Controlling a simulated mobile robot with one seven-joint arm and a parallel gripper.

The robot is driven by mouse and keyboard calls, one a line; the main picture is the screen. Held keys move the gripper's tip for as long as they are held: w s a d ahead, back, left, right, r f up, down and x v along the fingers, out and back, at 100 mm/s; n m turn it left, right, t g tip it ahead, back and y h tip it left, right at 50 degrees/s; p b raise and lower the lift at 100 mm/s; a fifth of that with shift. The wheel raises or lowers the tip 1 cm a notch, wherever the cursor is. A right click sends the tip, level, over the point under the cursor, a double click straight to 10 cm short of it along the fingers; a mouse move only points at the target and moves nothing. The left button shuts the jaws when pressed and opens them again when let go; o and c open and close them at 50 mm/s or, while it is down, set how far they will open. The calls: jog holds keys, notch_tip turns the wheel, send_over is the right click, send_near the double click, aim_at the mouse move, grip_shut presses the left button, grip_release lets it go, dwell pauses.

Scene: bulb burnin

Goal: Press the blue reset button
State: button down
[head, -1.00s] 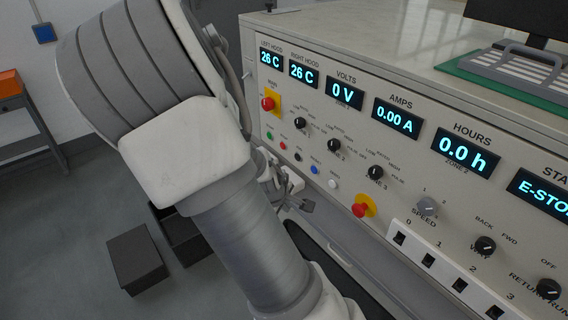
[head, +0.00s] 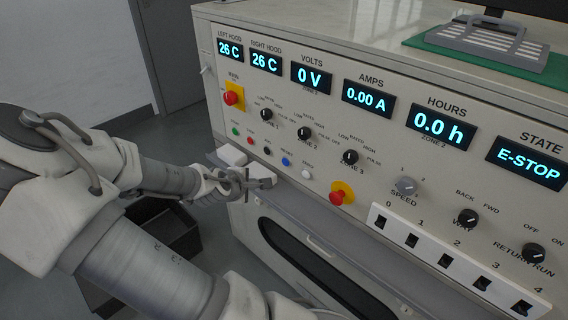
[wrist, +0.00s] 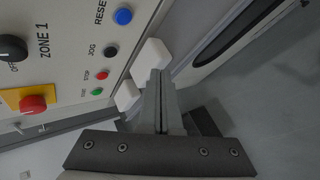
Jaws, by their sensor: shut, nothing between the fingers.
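The blue reset button (head: 286,161) sits in the row of small round buttons on the sloped panel, right of the black jog button. In the wrist view the blue button (wrist: 123,16) is at the top, labelled RESET. My gripper (head: 268,182) is below and slightly left of it in the head view, in front of the panel's lower edge. In the wrist view my gripper (wrist: 159,76) has its fingers together and empty, pointing up the picture, apart from the blue button.
Green (wrist: 97,91), red (wrist: 102,75) and black jog (wrist: 111,51) buttons sit beside the blue one; a white button (head: 307,173) is right of it. White blocks (wrist: 151,57) lie close to my fingers. A red emergency stop (head: 338,197) is farther right. The state display (head: 530,163) reads E-STOP.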

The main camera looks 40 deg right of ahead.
aim_at(286, 162)
jog(key=d+b, duration=0.1)
jog(key=d, duration=0.1)
jog(key=d+b, duration=0.3)
jog(key=d, duration=0.1)
jog(key=shift+w+d+f+b, duration=0.15)
jog(key=shift+w+d+b, duration=0.1)
jog(key=shift+d+b, duration=0.05)
jog(key=shift+w+d+b, duration=0.1)
jog(key=shift+d+b, duration=0.2)
jog(key=shift+d, duration=0.65)
jog(key=shift+d, duration=0.15)
dwell(0.9)
jog(key=shift+d, duration=0.3)
jog(key=shift+d, duration=0.35)
dwell(0.6)
jog(key=shift+a+r, duration=0.1)
jog(key=shift+r, duration=0.1)
jog(key=shift+a+p, duration=0.65)
jog(key=shift+a, duration=0.05)
